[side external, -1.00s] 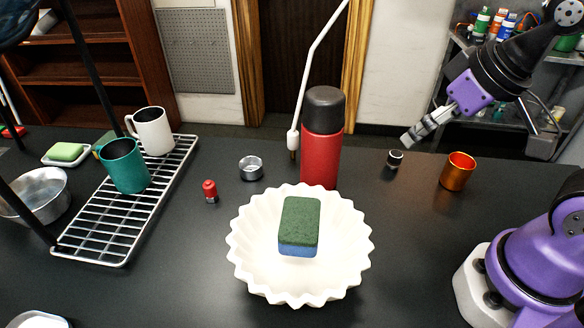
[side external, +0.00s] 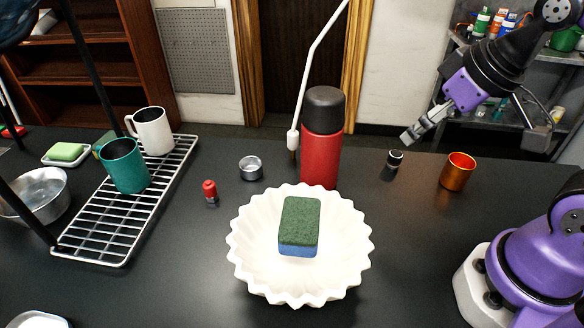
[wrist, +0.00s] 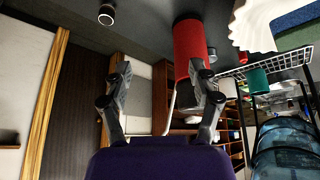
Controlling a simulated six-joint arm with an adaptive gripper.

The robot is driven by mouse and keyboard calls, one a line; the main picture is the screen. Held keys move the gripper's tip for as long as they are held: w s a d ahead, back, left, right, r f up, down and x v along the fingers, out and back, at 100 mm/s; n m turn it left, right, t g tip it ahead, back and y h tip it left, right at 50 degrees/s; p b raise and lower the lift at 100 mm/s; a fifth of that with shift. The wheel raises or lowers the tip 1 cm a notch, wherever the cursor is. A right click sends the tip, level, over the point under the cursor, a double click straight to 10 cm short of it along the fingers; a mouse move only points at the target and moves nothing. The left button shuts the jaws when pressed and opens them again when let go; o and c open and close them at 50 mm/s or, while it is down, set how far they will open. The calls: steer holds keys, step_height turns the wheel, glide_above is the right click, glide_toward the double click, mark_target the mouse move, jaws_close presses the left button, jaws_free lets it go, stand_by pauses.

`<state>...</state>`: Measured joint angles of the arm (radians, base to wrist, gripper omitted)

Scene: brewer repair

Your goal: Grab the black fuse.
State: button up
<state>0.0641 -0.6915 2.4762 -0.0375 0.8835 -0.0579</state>
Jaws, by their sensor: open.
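The black fuse (side external: 394,159) is a small dark cylinder with a pale band, upright on the black counter right of the red bottle. In the wrist view a small dark cylinder with a pale end, which looks like the fuse (wrist: 106,15), shows at the top, beyond the fingertips. My gripper (side external: 408,138) is open and empty, above the counter and just over the fuse's far side, apart from it. In the wrist view my gripper (wrist: 162,75) has its two fingers spread, with nothing between them.
The red bottle (side external: 320,150) stands left of the fuse and an orange metal cup (side external: 458,171) to its right. A white scalloped bowl (side external: 255,270) holds a sponge (side external: 300,225). A red fuse (side external: 210,190) and a small metal cup (side external: 251,168) stand further left, near the wire rack (side external: 95,255).

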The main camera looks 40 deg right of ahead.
steer(key=n+g+y, duration=0.1)
steer(key=n, duration=0.1)
glide_toward(397, 154)
steer(key=x, duration=0.8)
steer(key=shift+w+f, duration=0.15)
steer(key=shift+f, duration=0.2)
jaws_close()
